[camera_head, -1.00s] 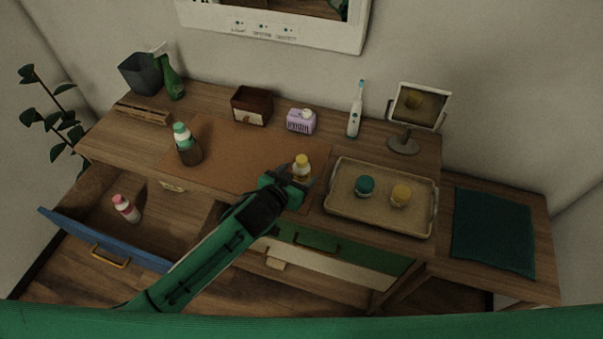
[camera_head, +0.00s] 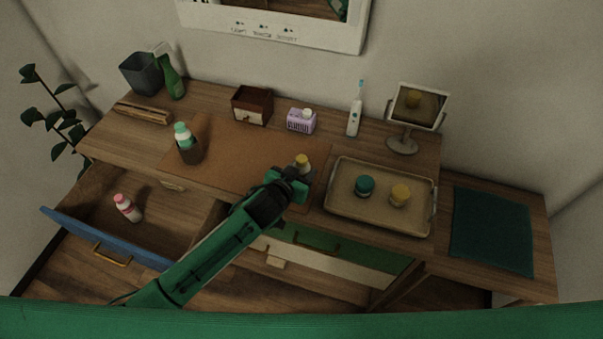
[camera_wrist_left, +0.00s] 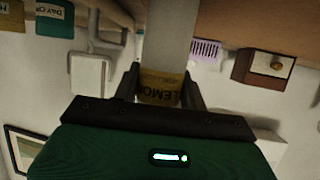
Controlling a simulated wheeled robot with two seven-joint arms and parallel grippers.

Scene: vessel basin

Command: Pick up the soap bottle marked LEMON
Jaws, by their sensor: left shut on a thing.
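The soap bottle marked LEMON (camera_head: 303,161) shows its yellow top in the head view, on the brown mat's right part. In the left wrist view its yellow label (camera_wrist_left: 160,88) reads LEMO, upside down, between my fingers. My left gripper (camera_head: 297,178) is shut on this bottle; the wrist view shows a finger (camera_wrist_left: 160,92) on each side of it. The gripper hides most of the bottle in the head view. I cannot tell whether the bottle is lifted off the mat. My right gripper is not in view.
A tray (camera_head: 375,223) with a teal-lidded jar (camera_head: 365,185) and a yellow-lidded jar (camera_head: 399,195) stands just right. A purple box (camera_head: 301,121), toothbrush (camera_head: 355,110) and mirror (camera_head: 417,105) stand behind. A blue-fronted drawer (camera_head: 105,240) is open, holding a pink-capped bottle (camera_head: 127,208).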

